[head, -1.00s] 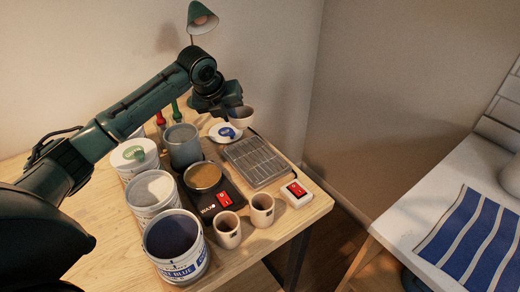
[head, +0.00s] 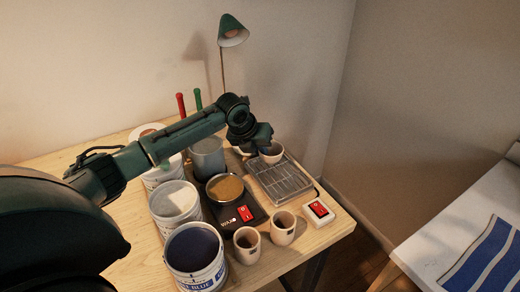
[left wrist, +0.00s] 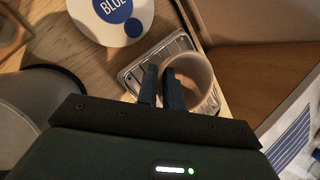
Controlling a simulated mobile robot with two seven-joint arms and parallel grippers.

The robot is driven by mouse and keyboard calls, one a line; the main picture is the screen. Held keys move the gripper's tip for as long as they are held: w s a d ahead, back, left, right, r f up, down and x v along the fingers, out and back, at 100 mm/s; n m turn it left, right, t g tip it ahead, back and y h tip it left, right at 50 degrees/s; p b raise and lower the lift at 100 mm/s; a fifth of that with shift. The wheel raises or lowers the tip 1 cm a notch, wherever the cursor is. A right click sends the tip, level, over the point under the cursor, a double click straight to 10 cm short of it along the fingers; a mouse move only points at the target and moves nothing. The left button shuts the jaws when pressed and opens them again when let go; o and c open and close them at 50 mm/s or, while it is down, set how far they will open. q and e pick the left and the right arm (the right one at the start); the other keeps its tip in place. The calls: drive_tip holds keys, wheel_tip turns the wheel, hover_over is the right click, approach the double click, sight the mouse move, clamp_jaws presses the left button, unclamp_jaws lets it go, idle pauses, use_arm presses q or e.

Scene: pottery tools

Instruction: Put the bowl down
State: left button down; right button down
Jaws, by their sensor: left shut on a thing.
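My left gripper (head: 262,146) is shut on a small pale bowl (head: 272,154), holding it by its near left rim. In the left wrist view the fingers (left wrist: 163,90) pinch the wall of the bowl (left wrist: 196,72). The bowl is over the far end of a grey ribbed metal tray (head: 284,184). The tray's edge also shows in the left wrist view (left wrist: 131,77). I cannot tell whether the bowl touches the tray. My right gripper is not in view.
Two cups (head: 247,245) (head: 283,228) stand near the table's front edge, beside a red switch box (head: 318,212). A black scale (head: 238,214) carries a pan (head: 225,187). Large paint tins (head: 196,256) (head: 174,203) stand on the left. A green lamp (head: 232,32) rises behind.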

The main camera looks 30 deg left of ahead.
use_arm(q)
drive_tip(key=shift+f, duration=0.4)
drive_tip(key=shift+f, duration=0.15)
drive_tip(key=c, duration=1.5)
unclamp_jaws()
drive_tip(key=shift+c, duration=0.2)
drive_tip(key=shift+r, duration=0.25)
drive_tip(key=v, duration=1.2)
drive_tip(key=shift+b, duration=0.45)
